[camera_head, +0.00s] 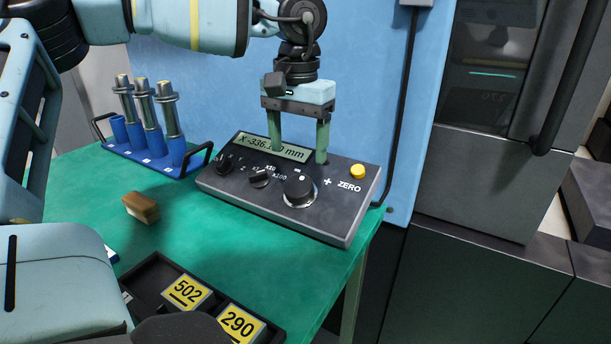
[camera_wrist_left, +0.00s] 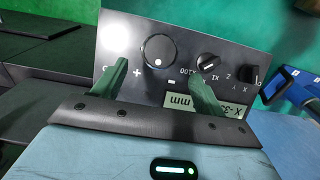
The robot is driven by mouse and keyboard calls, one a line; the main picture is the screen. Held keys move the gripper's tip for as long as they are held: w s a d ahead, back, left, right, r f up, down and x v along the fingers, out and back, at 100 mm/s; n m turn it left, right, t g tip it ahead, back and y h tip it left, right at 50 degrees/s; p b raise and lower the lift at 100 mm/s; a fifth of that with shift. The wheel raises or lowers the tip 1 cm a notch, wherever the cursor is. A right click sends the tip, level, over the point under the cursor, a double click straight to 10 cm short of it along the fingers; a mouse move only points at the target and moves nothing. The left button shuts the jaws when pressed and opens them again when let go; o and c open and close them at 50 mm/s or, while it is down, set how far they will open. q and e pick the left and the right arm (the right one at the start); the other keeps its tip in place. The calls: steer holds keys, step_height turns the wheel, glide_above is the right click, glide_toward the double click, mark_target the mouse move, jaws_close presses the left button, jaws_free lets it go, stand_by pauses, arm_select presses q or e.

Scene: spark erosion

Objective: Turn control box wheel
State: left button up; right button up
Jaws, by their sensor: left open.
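The grey control box (camera_head: 240,198) sits on the green table with its sloped panel facing me. Its large black wheel (camera_head: 299,190) is on the right part of the panel, and it also shows in the left wrist view (camera_wrist_left: 159,51). The display (camera_head: 272,147) reads X -336 with later digits partly hidden by a finger. My left gripper (camera_head: 298,156) is open above the panel, its green fingers pointing down behind the wheel. In the left wrist view the open fingers (camera_wrist_left: 160,84) lie on either side of the wheel's near edge, apart from it.
A yellow button (camera_head: 357,171) and two smaller knobs (camera_head: 260,179) share the panel. A blue rack (camera_head: 155,160) with metal holders stands left. A wooden-looking block (camera_head: 141,207) and a black tray (camera_head: 151,275) with yellow number tags lie in front. A blue wall is behind.

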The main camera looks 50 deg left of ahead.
mark_target(298, 183)
arm_select(q)
steer(key=shift+s+f, duration=0.1)
steer(key=shift+f, duration=0.3)
steer(key=shift+f+b, duration=0.35)
steer(key=shift+f, duration=3.15)
steer(key=c, duration=1)
steer(key=shift+o, duration=0.2)
